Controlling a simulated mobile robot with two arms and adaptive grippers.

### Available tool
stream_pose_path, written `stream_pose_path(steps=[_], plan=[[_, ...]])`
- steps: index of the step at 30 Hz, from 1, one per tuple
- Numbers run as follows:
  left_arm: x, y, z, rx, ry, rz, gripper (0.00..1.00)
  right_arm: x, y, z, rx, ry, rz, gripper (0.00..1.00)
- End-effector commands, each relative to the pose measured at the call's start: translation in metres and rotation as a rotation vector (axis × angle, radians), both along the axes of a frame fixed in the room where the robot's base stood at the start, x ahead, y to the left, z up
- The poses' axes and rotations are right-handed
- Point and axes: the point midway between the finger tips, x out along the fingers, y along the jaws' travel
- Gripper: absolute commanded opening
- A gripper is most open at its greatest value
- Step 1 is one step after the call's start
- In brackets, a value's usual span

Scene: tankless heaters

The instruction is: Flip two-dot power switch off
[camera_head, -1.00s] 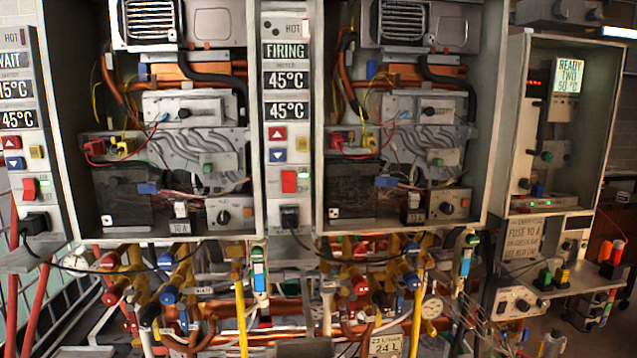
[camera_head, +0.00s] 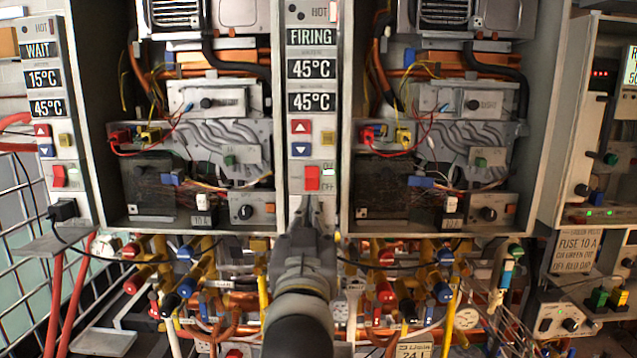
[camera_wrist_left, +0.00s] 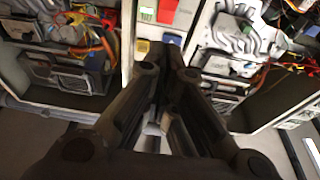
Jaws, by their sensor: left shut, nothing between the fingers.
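The middle control panel (camera_head: 328,130) carries a red rocker switch (camera_head: 312,178) beside small green and white labels. In the left wrist view, my shut fingers (camera_wrist_left: 172,50) point at the panel, near a blue button (camera_wrist_left: 172,39) and a yellow button (camera_wrist_left: 142,46); the red switch (camera_wrist_left: 168,10) shows at the top edge. My right gripper is not in view.
The left panel (camera_head: 48,110) has its own red switch (camera_head: 58,176). Open heater cabinets with wires and pipes flank the middle panel. Pipes and coloured valves crowd the space below. A cabinet with a fuse sign (camera_head: 578,246) stands at the right.

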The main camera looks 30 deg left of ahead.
Motion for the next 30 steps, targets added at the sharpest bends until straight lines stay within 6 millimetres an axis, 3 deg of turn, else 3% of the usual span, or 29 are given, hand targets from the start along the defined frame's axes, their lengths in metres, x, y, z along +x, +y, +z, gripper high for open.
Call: stream_pose_path(steps=[3, 16, 20, 30], plan=[[-0.004, 0.001, 0.008, -0.001, -0.024, 0.008, 0.0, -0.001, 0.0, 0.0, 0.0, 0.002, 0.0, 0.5], [0.001, 0.005, 0.011, 0.0, -0.023, 0.009, 0.0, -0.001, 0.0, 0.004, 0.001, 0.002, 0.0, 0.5], [0.016, 0.014, 0.018, 0.003, -0.022, 0.012, 0.0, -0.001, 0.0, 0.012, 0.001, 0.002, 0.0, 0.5], [0.074, 0.05, 0.037, 0.002, -0.02, 0.01, 0.0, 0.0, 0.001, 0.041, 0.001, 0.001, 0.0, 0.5]])
